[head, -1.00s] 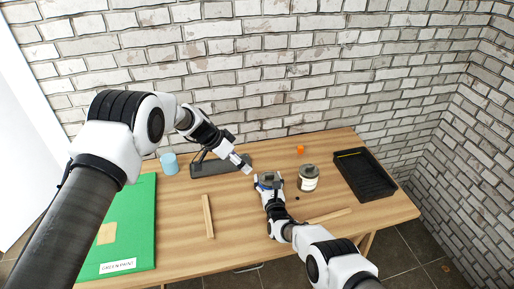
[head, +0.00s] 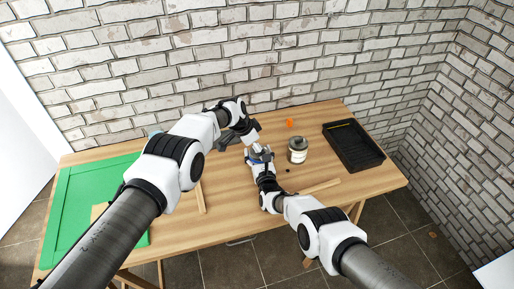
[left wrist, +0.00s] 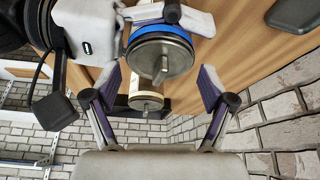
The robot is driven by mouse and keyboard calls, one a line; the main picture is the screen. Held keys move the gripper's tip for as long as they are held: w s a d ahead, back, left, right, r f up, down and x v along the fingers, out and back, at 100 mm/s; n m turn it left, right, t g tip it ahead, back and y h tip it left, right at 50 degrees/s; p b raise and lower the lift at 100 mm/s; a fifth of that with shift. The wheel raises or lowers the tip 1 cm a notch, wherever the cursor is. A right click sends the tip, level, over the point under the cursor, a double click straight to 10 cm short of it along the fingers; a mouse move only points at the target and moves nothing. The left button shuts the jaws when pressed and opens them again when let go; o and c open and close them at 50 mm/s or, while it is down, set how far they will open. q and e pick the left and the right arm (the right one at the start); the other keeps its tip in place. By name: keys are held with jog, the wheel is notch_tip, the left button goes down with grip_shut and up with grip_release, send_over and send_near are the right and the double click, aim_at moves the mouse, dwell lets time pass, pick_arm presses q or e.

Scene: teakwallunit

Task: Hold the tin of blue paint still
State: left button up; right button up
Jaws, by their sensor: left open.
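The tin of blue paint (left wrist: 160,52) has a grey lid with a knob and a blue band. In the head view only a little of its blue (head: 256,163) shows between the right gripper's fingers. My right gripper (head: 259,153) is shut on this tin at the table; its fingers also show at the top of the left wrist view. My left gripper (left wrist: 158,98) is open and empty, its fingertips apart near the lid. In the head view it hangs just behind the tin (head: 251,134), partly hidden by its own wrist.
A second tin with a white label (head: 298,150) stands right of the right gripper. A black tray (head: 352,146) lies at the right, an orange item (head: 291,123) at the back. Wooden strips (head: 201,198) and a green board (head: 80,190) lie on the table (head: 228,190).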

pick_arm(q)
jog(key=shift+f, duration=0.25)
jog(key=shift+d, duration=0.1)
jog(key=shift+s, duration=0.1)
grip_shut()
jog(key=shift+s+a+f, duration=0.15)
jog(key=shift+a+f, duration=0.05)
dwell(0.4)
jog(key=shift+d+r+h, duration=0.2)
jog(key=shift+r+h, duration=0.2)
jog(key=shift+r, duration=0.05)
dwell(0.4)
jog(key=shift+w+d+r, duration=0.1)
jog(key=shift+w+r, duration=0.1)
jog(key=shift+r, duration=2.45)
